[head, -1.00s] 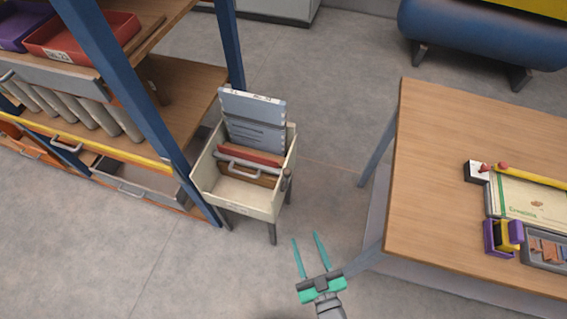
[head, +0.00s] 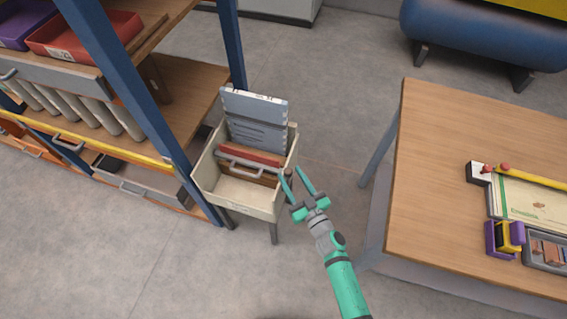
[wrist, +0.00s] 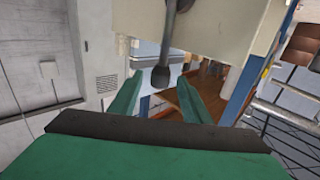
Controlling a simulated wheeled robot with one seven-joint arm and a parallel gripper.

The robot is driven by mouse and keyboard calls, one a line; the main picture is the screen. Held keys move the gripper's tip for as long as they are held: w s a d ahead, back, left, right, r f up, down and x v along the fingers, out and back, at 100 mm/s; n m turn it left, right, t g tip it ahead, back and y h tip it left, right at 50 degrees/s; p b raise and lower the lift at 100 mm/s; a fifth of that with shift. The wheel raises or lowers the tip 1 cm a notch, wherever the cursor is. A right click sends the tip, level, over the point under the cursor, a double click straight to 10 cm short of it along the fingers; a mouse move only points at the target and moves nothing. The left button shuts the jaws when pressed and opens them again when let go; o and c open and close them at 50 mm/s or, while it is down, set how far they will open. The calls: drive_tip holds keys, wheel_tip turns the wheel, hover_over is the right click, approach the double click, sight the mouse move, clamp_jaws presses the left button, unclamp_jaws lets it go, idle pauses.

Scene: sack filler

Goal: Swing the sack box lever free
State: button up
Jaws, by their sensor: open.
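The sack box (head: 235,191) is a cream open-topped box on legs, with grey and red-brown boards standing in it. It also shows upside down at the top of the wrist view (wrist: 222,28). Its dark lever (wrist: 167,45) has a rounded end and shows between my fingers in the wrist view. My gripper (head: 292,172) is open at the box's right side. In the wrist view, the jaws (wrist: 160,85) appear on either side of the lever's end without closing on it. In the head view, the fingers largely hide the lever.
A blue-framed shelf rack (head: 130,110) stands close on the box's left. A wooden table (head: 430,150) is to the right, with a tray and small items on it. A blue tank (head: 480,35) is at the back. Floor (head: 330,110) between box and table is clear.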

drive_tip(key=x, duration=0.5)
drive_tip(key=shift+w+a, duration=0.15)
drive_tip(key=shift+w, duration=0.55)
drive_tip(key=shift+a, duration=0.1)
drive_tip(key=shift+a, duration=0.2)
clamp_jaws()
drive_tip(key=shift+d, duration=0.1)
